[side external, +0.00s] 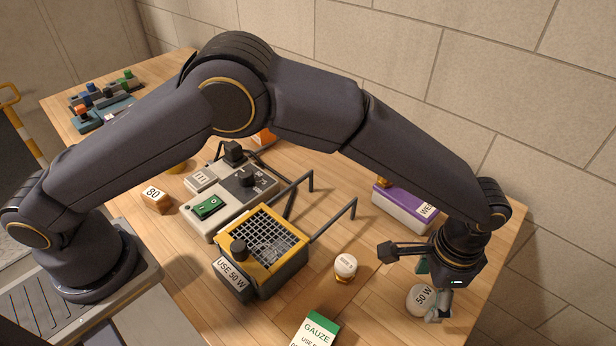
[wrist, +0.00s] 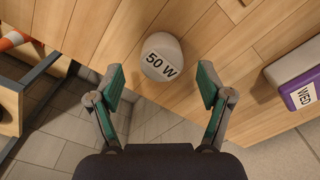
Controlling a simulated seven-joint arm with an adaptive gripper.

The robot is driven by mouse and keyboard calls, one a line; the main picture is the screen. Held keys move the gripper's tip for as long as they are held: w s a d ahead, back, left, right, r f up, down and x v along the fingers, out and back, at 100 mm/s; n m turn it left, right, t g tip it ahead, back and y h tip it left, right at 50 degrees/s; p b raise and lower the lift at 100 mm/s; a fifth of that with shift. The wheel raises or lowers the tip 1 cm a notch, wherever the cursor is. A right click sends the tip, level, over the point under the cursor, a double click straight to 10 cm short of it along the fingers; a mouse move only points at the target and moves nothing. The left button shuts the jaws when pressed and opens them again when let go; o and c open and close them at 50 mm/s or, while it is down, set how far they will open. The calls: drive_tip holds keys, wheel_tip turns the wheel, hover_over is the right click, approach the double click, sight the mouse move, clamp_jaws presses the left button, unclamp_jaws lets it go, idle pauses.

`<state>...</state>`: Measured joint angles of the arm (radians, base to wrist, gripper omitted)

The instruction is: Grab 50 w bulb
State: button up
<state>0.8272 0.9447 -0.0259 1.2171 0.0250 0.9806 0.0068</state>
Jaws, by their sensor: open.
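The 50 W bulb (side external: 419,299) is a pale, rounded piece marked "50 W" near the right front edge of the wooden table. In the wrist view the bulb (wrist: 161,57) lies ahead of and between my open fingers. My gripper (side external: 436,296) is just above and beside it in the side view, partly covering it. In the wrist view the green-padded fingers of my gripper (wrist: 161,84) are spread wide with nothing held. I cannot tell whether a finger touches the bulb.
A small white bulb (side external: 346,265) on a yellow base stands to the left. A purple-and-white box (side external: 403,207) is behind. A yellow-framed grid unit (side external: 263,243) labelled "USE 50 W" has dark hooks (side external: 334,219) nearby. A gauze box (side external: 316,330) is in front. The table edge is close.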

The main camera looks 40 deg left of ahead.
sight(424, 296)
wheel_tip(424, 296, down, 3)
drive_tip(key=shift+a+f, duration=0.1)
drive_tip(key=shift+a, duration=0.05)
drive_tip(key=shift+c, duration=0.4)
drive_tip(key=c, duration=1.2)
